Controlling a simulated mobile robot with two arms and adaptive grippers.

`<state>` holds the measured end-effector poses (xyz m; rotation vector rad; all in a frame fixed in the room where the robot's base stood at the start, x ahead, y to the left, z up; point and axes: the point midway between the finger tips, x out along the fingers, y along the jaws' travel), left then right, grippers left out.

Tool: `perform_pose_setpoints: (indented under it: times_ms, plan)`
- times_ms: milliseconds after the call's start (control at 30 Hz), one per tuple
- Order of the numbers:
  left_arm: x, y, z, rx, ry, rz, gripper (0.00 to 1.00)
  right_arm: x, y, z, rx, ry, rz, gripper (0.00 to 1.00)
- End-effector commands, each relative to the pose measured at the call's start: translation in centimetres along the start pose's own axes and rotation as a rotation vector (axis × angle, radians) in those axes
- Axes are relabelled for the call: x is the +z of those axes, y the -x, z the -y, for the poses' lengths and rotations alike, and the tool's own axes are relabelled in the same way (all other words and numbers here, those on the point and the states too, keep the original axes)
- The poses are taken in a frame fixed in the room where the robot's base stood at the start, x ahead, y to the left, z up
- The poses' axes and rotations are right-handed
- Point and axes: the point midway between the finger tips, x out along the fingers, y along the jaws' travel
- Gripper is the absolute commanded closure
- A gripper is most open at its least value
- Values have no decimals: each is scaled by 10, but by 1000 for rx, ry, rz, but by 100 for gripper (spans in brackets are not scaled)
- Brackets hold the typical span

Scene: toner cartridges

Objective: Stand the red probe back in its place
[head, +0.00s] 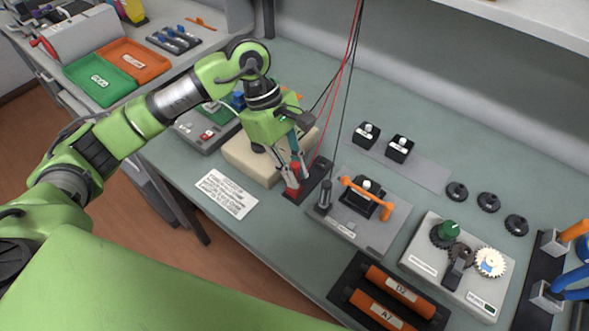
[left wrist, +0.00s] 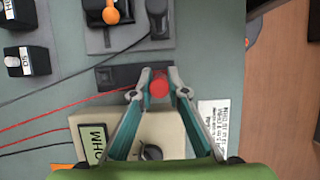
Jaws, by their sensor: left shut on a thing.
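The red probe (head: 293,179) is held between the fingertips of my left gripper (head: 292,188), which is shut on it. In the left wrist view the probe's round red end (left wrist: 159,87) shows between the two fingers (left wrist: 159,91). A black holder block (head: 322,168) lies on the bench right under and beside the probe. In the left wrist view the holder (left wrist: 122,77) has a dark opening near its left end, and the probe overlaps its right part. The probe's tip is hidden, so I cannot tell whether it is in the holder. My right gripper is not in view.
A beige box with a dial (left wrist: 148,152) stands beside the holder. A grey fixture with an orange handle (head: 367,197) stands close on the right. Red and black cables (head: 352,50) hang behind the gripper. A printed card (head: 226,194) lies at the front edge.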

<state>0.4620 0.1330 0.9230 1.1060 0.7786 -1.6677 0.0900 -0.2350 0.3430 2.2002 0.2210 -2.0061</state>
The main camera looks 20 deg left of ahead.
Motion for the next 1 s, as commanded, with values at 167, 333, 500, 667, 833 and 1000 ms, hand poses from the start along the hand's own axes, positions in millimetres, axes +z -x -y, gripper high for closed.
perform_pose_setpoints:
  times_ms: [167, 333, 500, 667, 833, 1000]
  plan:
    - [0, -1, 0, 0, 0, 0, 100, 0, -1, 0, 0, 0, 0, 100]
    - [0, -1, 0, 0, 0, 0, 66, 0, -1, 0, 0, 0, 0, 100]
    - [0, -1, 0, 0, 0, 0, 66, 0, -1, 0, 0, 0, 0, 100]
    - [-1, 1, 0, 1, 0, -1, 66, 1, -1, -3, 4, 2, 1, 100]
    - [-1, 21, -1, 4, 0, -1, 66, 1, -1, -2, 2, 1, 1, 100]
    - [-1, 58, -1, 5, 0, -2, 66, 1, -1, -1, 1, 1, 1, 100]
